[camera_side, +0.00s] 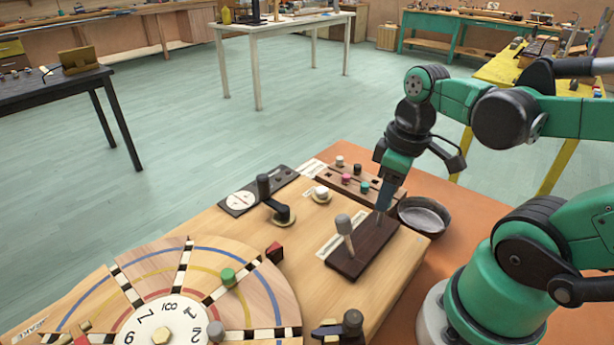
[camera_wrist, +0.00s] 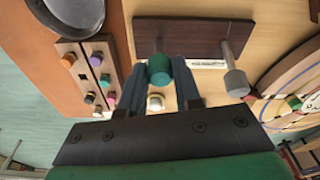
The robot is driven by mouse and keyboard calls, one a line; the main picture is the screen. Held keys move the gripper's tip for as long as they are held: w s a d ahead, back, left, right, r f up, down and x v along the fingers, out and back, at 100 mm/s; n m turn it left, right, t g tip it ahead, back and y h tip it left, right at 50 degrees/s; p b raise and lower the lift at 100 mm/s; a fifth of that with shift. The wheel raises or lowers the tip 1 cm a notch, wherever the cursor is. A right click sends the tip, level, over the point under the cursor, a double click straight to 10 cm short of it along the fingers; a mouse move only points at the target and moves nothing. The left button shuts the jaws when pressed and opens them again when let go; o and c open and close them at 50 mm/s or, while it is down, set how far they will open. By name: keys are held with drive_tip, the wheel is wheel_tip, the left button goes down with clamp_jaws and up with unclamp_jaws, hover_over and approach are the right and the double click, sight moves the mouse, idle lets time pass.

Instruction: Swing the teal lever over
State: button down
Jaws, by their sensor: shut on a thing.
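The teal lever's knob (camera_wrist: 159,70) sits between my two fingertips in the wrist view. My gripper (camera_wrist: 160,78) is shut on it. The lever rises from a dark brown plate (camera_wrist: 190,35), which also shows in the side view (camera_side: 352,262). There my gripper (camera_side: 384,205) points down at the plate's far right end, and its fingers hide most of the teal lever. A second lever with a grey knob (camera_side: 343,224) stands at the near left part of the same plate; it also shows in the wrist view (camera_wrist: 236,82), to the right of my gripper.
A metal bowl (camera_side: 423,214) stands close right of the plate. A slider block with several coloured knobs (camera_side: 330,184) lies behind it. A black crank (camera_side: 265,188) and a white knob (camera_side: 321,193) are left of my gripper. A large painted wheel (camera_side: 262,258) fills the near left.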

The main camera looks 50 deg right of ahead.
drive_tip(key=shift+s+t, duration=0.4)
drive_tip(key=shift+t, duration=0.2)
drive_tip(key=c, duration=0.6)
unclamp_jaws()
drive_tip(key=w+v, duration=0.2)
drive_tip(key=v, duration=0.7)
drive_tip(key=shift+s+r, duration=0.3)
drive_tip(key=shift+r, duration=0.25)
